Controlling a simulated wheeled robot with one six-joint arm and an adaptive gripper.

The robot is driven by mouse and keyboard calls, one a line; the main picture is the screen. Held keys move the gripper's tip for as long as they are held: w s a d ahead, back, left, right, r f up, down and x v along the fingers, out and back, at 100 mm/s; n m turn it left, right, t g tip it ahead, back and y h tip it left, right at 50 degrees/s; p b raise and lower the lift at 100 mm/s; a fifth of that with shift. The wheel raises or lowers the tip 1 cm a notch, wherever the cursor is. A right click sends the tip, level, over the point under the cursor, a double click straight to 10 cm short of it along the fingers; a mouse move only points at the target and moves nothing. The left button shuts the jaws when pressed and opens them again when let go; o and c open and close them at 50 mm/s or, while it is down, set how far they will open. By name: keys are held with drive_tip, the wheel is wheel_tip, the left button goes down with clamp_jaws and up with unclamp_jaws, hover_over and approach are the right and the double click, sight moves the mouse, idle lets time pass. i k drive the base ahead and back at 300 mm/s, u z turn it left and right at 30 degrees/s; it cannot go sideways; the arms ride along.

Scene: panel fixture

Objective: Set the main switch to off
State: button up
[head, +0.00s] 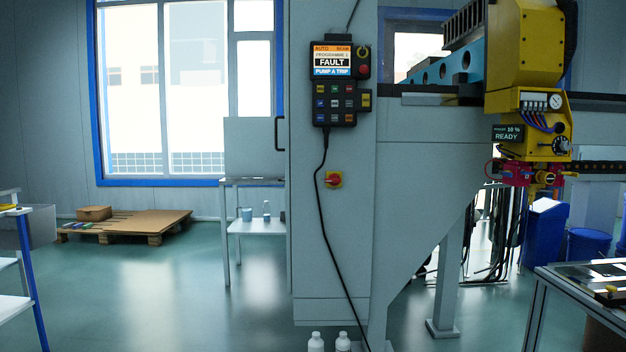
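My gripper is not in view and nothing is touching the switch.
A control pendant (333,85) showing "FAULT" hangs above the switch, its black cable (328,235) running down the cabinet. Two white bottles (342,341) stand below. A yellow machine head (525,60) is at right, near a table (560,280). Open floor (180,290) lies left.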

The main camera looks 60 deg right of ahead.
sight(334, 179)
drive_tip(key=z, duration=0.4)
drive_tip(key=i, duration=0.9)
drive_tip(key=z, duration=1.45)
drive_tip(key=i, duration=0.65)
drive_tip(key=z, duration=0.65)
